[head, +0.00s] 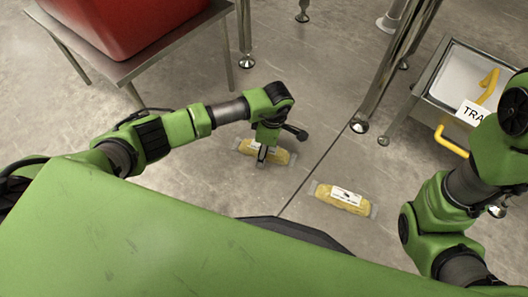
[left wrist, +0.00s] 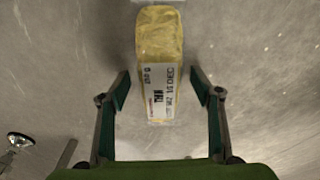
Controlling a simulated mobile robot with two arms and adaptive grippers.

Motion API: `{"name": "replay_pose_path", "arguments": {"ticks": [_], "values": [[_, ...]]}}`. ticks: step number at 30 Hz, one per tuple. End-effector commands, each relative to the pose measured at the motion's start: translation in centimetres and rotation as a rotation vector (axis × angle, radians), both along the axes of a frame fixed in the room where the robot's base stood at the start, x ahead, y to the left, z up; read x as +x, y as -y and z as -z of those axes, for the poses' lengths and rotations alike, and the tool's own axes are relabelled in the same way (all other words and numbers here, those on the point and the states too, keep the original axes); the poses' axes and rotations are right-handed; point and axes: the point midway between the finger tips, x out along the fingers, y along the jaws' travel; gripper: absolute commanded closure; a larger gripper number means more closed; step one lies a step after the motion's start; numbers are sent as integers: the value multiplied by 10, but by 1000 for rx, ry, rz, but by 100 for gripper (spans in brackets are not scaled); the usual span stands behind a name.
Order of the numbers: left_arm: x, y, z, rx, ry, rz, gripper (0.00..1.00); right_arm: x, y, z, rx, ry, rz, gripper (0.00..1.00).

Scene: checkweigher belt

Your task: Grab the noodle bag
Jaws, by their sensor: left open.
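Two yellow noodle bags with white labels lie on the grey floor. One noodle bag (head: 280,155) is under my left gripper (head: 262,158), which hides part of it in the head view. In the left wrist view this bag (left wrist: 159,50) points away from me, and the label end lies between the two open fingers of the left gripper (left wrist: 160,90). The fingers are apart from the bag's sides. The other noodle bag (head: 342,198) lies to the right, clear of both arms. My right arm is at the right edge of the head view, and its gripper is not clearly visible.
A red bin (head: 125,25) stands on a metal table (head: 190,42) at the upper left. Metal legs (head: 385,85) stand at the upper right. A white tray with yellow handles (head: 448,75) is at the right. Floor around the bags is clear.

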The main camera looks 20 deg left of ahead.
Motion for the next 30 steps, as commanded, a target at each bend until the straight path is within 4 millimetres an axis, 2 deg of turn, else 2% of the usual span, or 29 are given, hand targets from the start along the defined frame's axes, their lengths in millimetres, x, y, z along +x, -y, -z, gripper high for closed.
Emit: {"name": "replay_pose_path", "arguments": {"ticks": [1,6,7,20,25,29,30], "values": [[0,0,0,0,0,0,41,0,0,0,0,0,0,60],[0,0,0,0,0,0,85,0,0,0,0,0,0,60],[0,0,0,0,0,0,90,0,0,0,0,0,0,60],[1,0,-5,0,2,-1,91,0,0,-3,0,0,0,60],[1,0,-19,0,2,-1,91,0,0,-14,0,-1,1,60],[1,0,-41,0,4,0,91,1,0,-28,0,-1,1,60],[-3,5,-46,-1,2,4,91,1,0,-35,0,-1,1,60]]}}
